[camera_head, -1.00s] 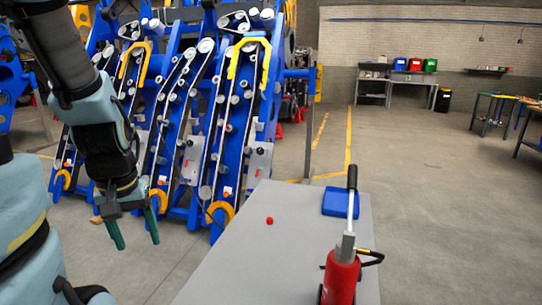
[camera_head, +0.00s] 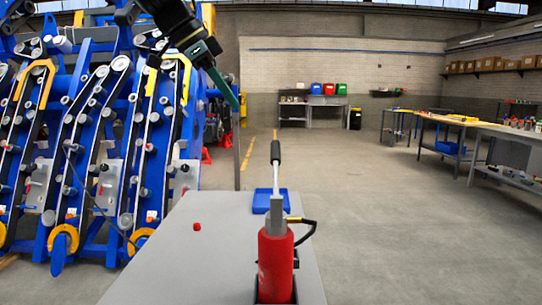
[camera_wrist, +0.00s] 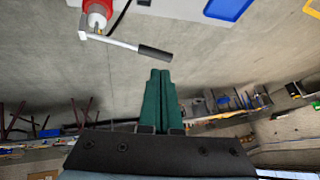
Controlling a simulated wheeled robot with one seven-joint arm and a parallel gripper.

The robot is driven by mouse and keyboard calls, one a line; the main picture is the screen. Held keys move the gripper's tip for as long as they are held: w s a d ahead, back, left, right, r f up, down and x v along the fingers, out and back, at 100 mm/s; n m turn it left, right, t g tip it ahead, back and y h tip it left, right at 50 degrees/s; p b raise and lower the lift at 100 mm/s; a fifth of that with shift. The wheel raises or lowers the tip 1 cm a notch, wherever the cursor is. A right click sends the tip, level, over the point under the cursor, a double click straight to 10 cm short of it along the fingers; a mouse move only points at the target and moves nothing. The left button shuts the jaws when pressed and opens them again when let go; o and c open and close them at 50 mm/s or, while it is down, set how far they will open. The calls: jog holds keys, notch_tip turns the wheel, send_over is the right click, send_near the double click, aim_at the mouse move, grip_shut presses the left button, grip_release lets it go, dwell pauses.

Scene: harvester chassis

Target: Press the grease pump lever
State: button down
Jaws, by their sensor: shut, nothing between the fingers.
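The grease pump (camera_head: 276,262) has a red cylinder body and stands at the near end of a grey table. Its lever (camera_head: 275,155) is a light metal bar with a black grip, standing upright in the head view. In the wrist view, the red pump top (camera_wrist: 98,8) is at the upper left, and the black lever grip (camera_wrist: 155,52) reaches toward my fingertips. My gripper (camera_head: 236,103) has green fingers and is up and left of the lever in the head view. In the wrist view my gripper (camera_wrist: 160,74) is shut and empty, with a gap below the grip.
The grey table (camera_head: 170,250) carries a small red cap (camera_head: 197,227) and a blue tray (camera_head: 263,203) behind the pump. A black hose (camera_head: 305,228) loops off the pump's right side. Blue harvester frames (camera_head: 90,150) stand at the left. The floor to the right is open.

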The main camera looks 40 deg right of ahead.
jog(key=s+d+r+m, duration=0.1)
jog(key=s+d+r+m+g, duration=0.1)
jog(key=s, duration=0.1)
jog(key=shift+s+d+r+m, duration=0.15)
jog(key=shift+d+r+m, duration=0.1)
jog(key=shift+r+m, duration=0.1)
jog(key=p, duration=0.2)
send_over(272, 152)
jog(key=s, duration=0.1)
jog(key=f, duration=0.7)
jog(key=shift+s+a+f, duration=0.15)
jog(key=shift+a+f, duration=0.05)
jog(key=shift+f, duration=0.05)
jog(key=f, duration=0.1)
jog(key=w+f, duration=0.1)
jog(key=f, duration=0.1)
jog(key=shift+w+d+f, duration=0.1)
jog(key=shift+d, duration=0.1)
jog(key=shift+w+f, duration=0.15)
jog(key=shift+f, duration=0.35)
